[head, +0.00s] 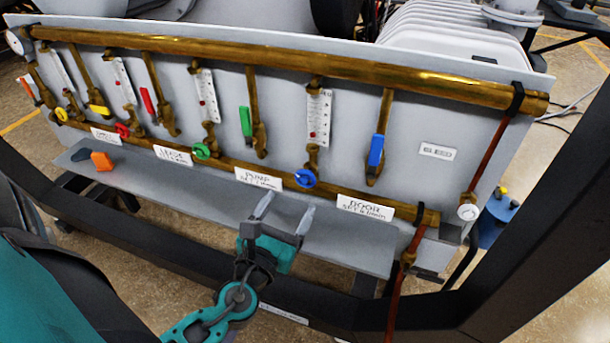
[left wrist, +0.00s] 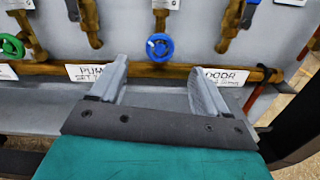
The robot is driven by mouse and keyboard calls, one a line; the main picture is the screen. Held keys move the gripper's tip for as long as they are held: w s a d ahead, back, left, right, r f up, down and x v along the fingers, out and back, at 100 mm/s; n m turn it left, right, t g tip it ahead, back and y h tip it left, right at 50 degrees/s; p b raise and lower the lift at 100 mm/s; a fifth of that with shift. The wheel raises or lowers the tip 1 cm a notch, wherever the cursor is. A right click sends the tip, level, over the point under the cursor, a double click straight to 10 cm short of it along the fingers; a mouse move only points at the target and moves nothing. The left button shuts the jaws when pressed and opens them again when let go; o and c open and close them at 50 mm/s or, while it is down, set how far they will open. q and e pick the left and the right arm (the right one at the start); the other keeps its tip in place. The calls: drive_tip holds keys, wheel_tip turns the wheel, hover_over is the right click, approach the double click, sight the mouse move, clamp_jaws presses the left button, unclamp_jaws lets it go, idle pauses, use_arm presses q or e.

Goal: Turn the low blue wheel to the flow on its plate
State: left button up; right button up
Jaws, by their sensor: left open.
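The low blue wheel (head: 305,178) sits on the lower brass pipe, under a flow gauge (head: 319,116) with a white scale and a small red mark. The wheel also shows in the left wrist view (left wrist: 160,46), straight ahead between my fingers and apart from them. The plate marked DOOR (head: 365,208) is right of the wheel; its smaller line of writing is hard to read. My left gripper (head: 284,212) is open and empty, a little below and left of the wheel. My right gripper is not in view.
A PUMP plate (head: 259,179) is left of the wheel. A green wheel (head: 201,151) and a blue lever (head: 376,150) are on neighbouring lines. A grey shelf (head: 340,238) runs below the panel, with an orange object (head: 102,161) at its left. A dark frame bar crosses in front.

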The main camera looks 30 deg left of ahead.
sight(304, 180)
use_arm(q)
drive_tip(key=p+x, duration=0.1)
drive_tip(key=x, duration=0.7)
drive_tip(key=shift+w+a, duration=0.1)
drive_tip(key=shift+w, duration=0.25)
drive_tip(key=shift+w+a, duration=0.1)
drive_tip(key=shift+w, duration=0.45)
drive_tip(key=shift+c, duration=0.2)
drive_tip(key=c, duration=1)
drive_tip(key=shift+o, duration=0.2)
